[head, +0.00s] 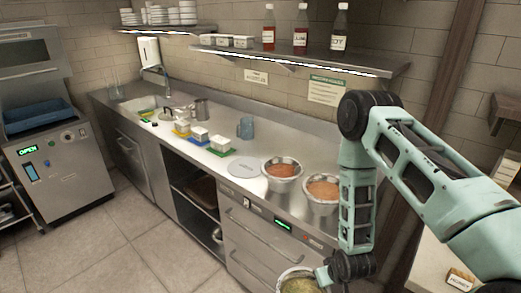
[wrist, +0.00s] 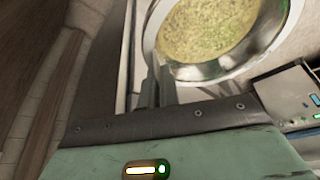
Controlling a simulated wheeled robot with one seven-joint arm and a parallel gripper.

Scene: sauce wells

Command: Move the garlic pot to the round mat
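The garlic pot (head: 297,284) is a steel pot with yellow-green contents, at the bottom edge of the head view and partly cut off. It hangs in front of the counter, level with its lower front. In the wrist view the pot (wrist: 215,30) fills the top middle. My gripper (head: 322,277) is at the pot's right side. In the wrist view its fingers (wrist: 160,82) are close together at the rim and look shut on it; the exact contact is partly hidden. The round mat (head: 244,170) is a flat grey disc lying bare on the counter.
Two steel pots with orange-red contents, one nearer the mat (head: 283,177) and one beside my arm (head: 322,194), stand right of the mat. A bottle shelf (head: 300,56) hangs above.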

